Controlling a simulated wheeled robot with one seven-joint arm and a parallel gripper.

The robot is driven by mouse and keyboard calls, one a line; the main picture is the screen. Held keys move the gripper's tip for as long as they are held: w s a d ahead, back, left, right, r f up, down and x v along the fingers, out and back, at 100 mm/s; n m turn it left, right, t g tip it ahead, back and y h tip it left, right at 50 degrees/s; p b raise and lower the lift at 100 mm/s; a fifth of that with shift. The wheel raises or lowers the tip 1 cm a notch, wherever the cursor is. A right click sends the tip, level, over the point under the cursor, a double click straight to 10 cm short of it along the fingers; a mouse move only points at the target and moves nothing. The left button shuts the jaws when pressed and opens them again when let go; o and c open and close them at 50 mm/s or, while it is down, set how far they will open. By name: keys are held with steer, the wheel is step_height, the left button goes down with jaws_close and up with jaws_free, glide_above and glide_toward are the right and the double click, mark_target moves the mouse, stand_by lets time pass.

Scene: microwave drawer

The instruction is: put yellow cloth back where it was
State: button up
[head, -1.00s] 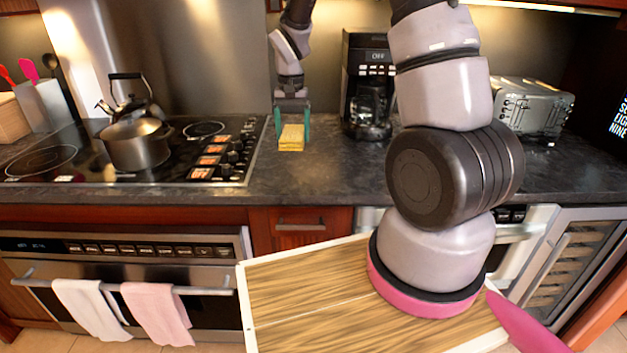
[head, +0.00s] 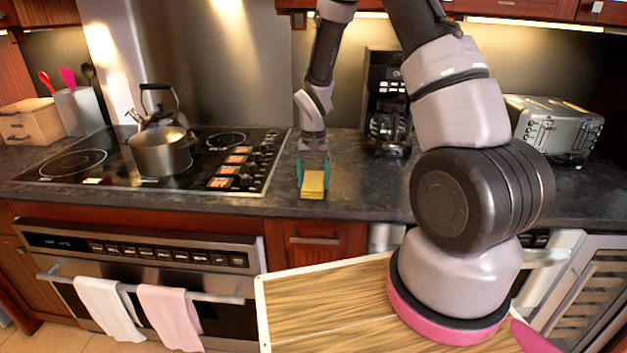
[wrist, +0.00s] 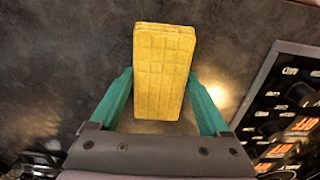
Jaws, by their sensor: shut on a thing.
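The yellow cloth (head: 313,185) is a folded, block-like yellow pad with a grid texture. My gripper (head: 313,175) has teal fingers and is shut on it, one finger along each side. In the head view the cloth is over the dark counter (head: 350,195), just right of the cooktop and near the front edge. I cannot tell whether it touches the counter. In the wrist view the cloth (wrist: 163,65) sticks out past the fingertips, with dark counter behind it.
The cooktop (head: 110,180) with a kettle (head: 160,150) is to the left. A coffee maker (head: 388,110) stands at the back right, and a toaster (head: 555,125) farther right. Counter between cooktop and coffee maker is clear. A closed drawer (head: 315,240) is below.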

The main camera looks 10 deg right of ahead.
steer(key=o, duration=1.2)
steer(key=shift+f, duration=0.15)
steer(key=shift+c, duration=0.2)
step_height(320, 180, up, 12)
step_height(320, 180, up, 17)
steer(key=t+y, duration=0.1)
steer(key=t, duration=0.2)
glide_above(313, 180)
steer(key=s+d, duration=0.4)
steer(key=s, duration=0.4)
steer(key=s+d+r+t, duration=0.1)
steer(key=s+r+t, duration=0.1)
steer(key=s+r, duration=0.2)
steer(key=s+d+r+t+y, duration=0.1)
steer(key=s+r, duration=0.3)
steer(key=s, duration=0.6)
steer(key=shift+r+m+t, duration=0.3)
steer(key=shift+t, duration=0.3)
